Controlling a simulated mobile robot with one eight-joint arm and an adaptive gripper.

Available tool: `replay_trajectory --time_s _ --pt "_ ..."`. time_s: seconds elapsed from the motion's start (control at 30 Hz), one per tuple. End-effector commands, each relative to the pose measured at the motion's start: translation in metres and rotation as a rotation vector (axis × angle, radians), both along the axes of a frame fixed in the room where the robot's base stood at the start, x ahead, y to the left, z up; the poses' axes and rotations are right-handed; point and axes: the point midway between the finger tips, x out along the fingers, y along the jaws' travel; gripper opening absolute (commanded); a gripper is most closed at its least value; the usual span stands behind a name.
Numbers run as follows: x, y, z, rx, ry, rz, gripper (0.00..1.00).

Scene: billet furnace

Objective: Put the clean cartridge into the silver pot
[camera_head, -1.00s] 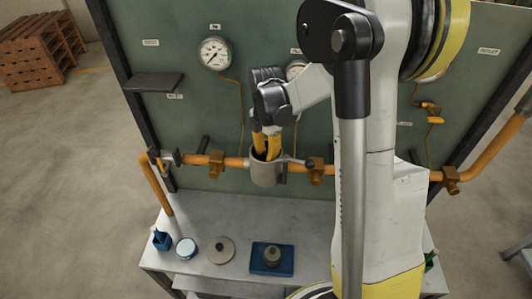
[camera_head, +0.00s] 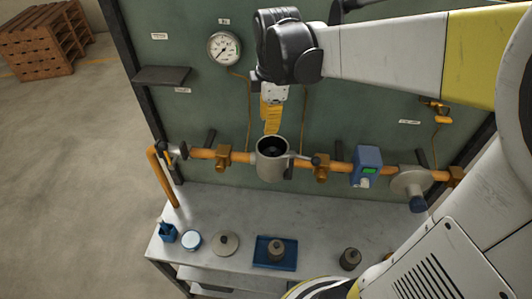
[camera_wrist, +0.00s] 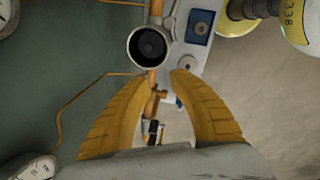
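The silver pot (camera_head: 272,166) is fixed on the orange pipe line, its open top facing up. It also shows in the wrist view (camera_wrist: 133,59), where a dark round cartridge-like piece (camera_wrist: 151,44) sits inside it. Whether that piece is clean cannot be told. My gripper (camera_wrist: 160,77) is empty, its yellow fingers apart. In the head view it is above the pot and clear of the rim. A grey-brown cartridge-like piece (camera_head: 276,252) stands in a blue tray (camera_head: 261,264) on the bench. A similar piece (camera_head: 349,260) stands to the right of the tray.
A round disc-shaped lid (camera_head: 225,244), a white-topped blue tin (camera_head: 191,241) and a small blue container (camera_head: 166,234) stand on the bench (camera_head: 215,205). A blue meter (camera_head: 367,166) and valves line the pipe. A gauge (camera_head: 224,48) and a dark shelf (camera_head: 161,75) are on the panel.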

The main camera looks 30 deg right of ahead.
Motion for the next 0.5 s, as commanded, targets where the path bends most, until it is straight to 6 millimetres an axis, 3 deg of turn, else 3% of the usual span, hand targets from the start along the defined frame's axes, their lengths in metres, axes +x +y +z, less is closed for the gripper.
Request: replay_trajectory --time_s 0.03,0.13,0.3,0.5 --pt "-0.018 0.012 0.006 0.019 -0.049 -0.114 0.25" --pt "-0.048 0.030 0.014 0.090 -0.156 -0.389 0.25" --pt "-0.091 0.054 0.011 0.271 -0.308 -0.808 0.25" --pt "-0.119 0.068 0.001 0.462 -0.391 -1.111 0.25"
